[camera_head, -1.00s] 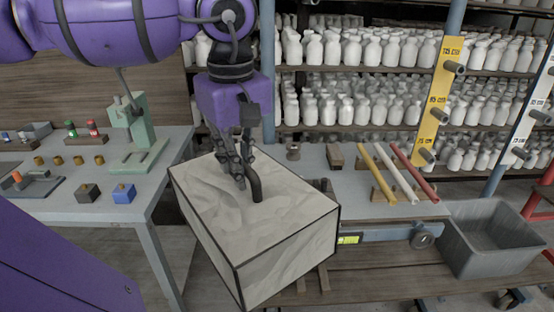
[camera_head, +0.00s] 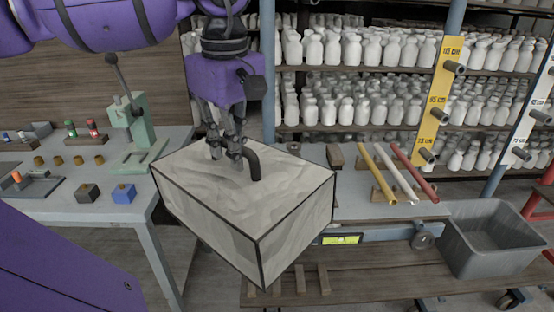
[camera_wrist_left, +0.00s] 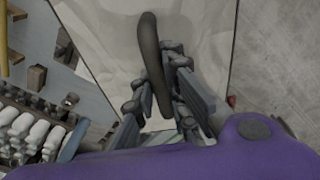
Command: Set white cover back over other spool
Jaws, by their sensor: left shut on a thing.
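The white cover (camera_head: 205,205) is a large box with dark edges and a dark curved handle on top. My left gripper (camera_head: 228,160) is shut on that handle, and the cover hangs tilted in front of the bench. The handle also shows between the fingers in the left wrist view (camera_wrist_left: 152,60). No spool can be made out in these frames; the cover hides part of the bench behind it. My right gripper is not in view.
A bench with yellow, white and red rods (camera_head: 396,172) stands behind the cover. A grey bin (camera_head: 490,240) is at right. A side table (camera_head: 60,205) at left holds small blocks and a green press (camera_head: 138,130). Shelves of white bottles fill the back.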

